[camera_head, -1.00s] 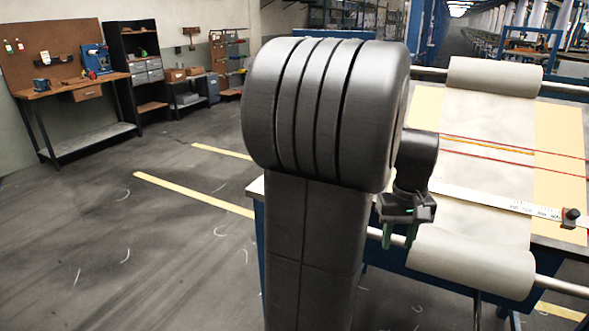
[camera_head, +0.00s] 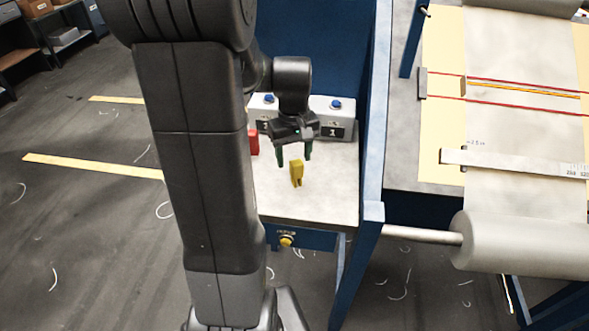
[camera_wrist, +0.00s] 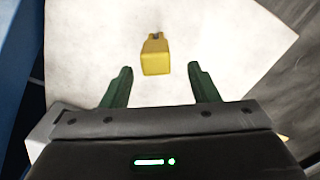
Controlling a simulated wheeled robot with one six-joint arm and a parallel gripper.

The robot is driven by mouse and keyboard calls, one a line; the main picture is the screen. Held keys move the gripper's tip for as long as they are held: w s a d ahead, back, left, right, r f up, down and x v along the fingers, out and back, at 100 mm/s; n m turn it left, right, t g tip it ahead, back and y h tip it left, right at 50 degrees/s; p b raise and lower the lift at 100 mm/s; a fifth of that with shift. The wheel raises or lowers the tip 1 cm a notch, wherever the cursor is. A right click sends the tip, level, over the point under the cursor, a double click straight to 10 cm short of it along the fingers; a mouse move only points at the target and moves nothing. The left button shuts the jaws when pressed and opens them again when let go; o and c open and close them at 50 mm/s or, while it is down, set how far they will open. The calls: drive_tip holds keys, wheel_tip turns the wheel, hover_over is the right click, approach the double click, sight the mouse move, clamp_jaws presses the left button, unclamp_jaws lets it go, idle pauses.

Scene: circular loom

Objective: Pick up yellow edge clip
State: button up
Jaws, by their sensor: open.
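The yellow edge clip (camera_head: 297,172) stands on a light grey side table (camera_head: 330,205). In the wrist view the clip (camera_wrist: 155,55) lies ahead of my fingertips, roughly centred between them. My gripper (camera_head: 295,160) is open and empty, with its green fingers apart, above and just behind the clip in the head view. In the wrist view my gripper (camera_wrist: 160,75) shows nothing between its fingers, and the clip looks clear of them.
A red object (camera_head: 253,142) stands left of the clip, partly behind my arm. Control boxes with blue buttons (camera_head: 336,104) stand behind my gripper. A blue upright frame (camera_head: 373,130) borders the table on the right. The loom bed with cloth (camera_head: 515,130) lies beyond it.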

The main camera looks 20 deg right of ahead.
sight(296, 172)
drive_tip(key=shift+w+f, duration=0.1)
drive_tip(key=shift+f, duration=0.2)
drive_tip(key=shift+s+f, duration=0.2)
drive_tip(key=f, duration=0.4)
drive_tip(key=shift+s+d+f+p, duration=0.15)
drive_tip(key=shift+s+f+p, duration=0.2)
drive_tip(key=shift+s+f, duration=0.05)
drive_tip(key=c, duration=1.1)
drive_tip(key=shift+c, duration=0.2)
drive_tip(key=shift+r, duration=0.15)
wheel_tip(296, 172, up, 10)
drive_tip(key=shift+f, duration=0.1)
